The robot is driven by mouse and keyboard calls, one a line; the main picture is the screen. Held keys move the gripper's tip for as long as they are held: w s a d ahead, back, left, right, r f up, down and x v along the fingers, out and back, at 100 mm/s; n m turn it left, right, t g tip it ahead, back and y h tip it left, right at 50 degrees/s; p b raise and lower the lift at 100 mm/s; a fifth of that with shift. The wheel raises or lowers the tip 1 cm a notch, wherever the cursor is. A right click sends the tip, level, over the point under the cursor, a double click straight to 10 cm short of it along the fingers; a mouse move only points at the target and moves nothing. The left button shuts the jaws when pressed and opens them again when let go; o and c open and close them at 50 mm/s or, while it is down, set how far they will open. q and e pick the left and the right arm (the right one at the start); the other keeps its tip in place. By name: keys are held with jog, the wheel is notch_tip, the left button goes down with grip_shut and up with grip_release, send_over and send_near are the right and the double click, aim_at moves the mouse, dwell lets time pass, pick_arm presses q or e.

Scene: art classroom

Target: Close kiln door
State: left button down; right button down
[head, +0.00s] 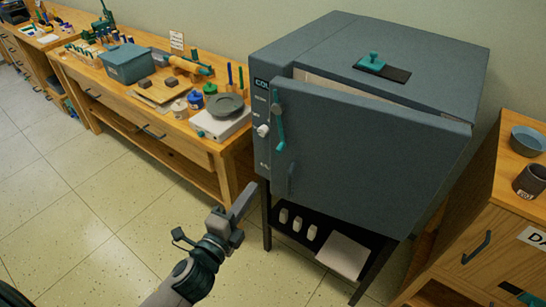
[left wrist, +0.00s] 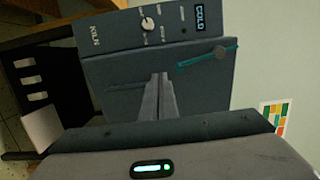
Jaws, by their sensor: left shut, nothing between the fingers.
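The grey-blue kiln (head: 385,55) stands on a dark stand against the wall. Its door (head: 365,150) is slightly ajar, with a pale gap along the top that is wider toward the left, handle side. The teal door handle (head: 279,120) is at the door's left edge. The handle (left wrist: 208,57) also shows in the left wrist view, beside the control panel (left wrist: 160,27) reading COLD. My left gripper (head: 246,197) is shut and empty, in front of the door's lower left. Its fingers (left wrist: 162,80) point toward the door; contact cannot be told. My right gripper is out of view.
A wooden workbench (head: 185,135) with a box, tools and jars stands left of the kiln. A wooden cabinet (head: 500,250) with bowls stands close on the right. Small white posts and a slab (head: 343,255) lie on the shelf under the kiln. Tiled floor at left is clear.

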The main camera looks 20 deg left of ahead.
pick_arm(q)
jog(key=p, duration=0.5)
send_near(273, 158)
jog(key=w+d+r, duration=0.2)
jog(key=w+r, duration=0.2)
jog(key=w, duration=0.1)
jog(key=shift+w+d, duration=0.3)
jog(key=shift+w, duration=0.3)
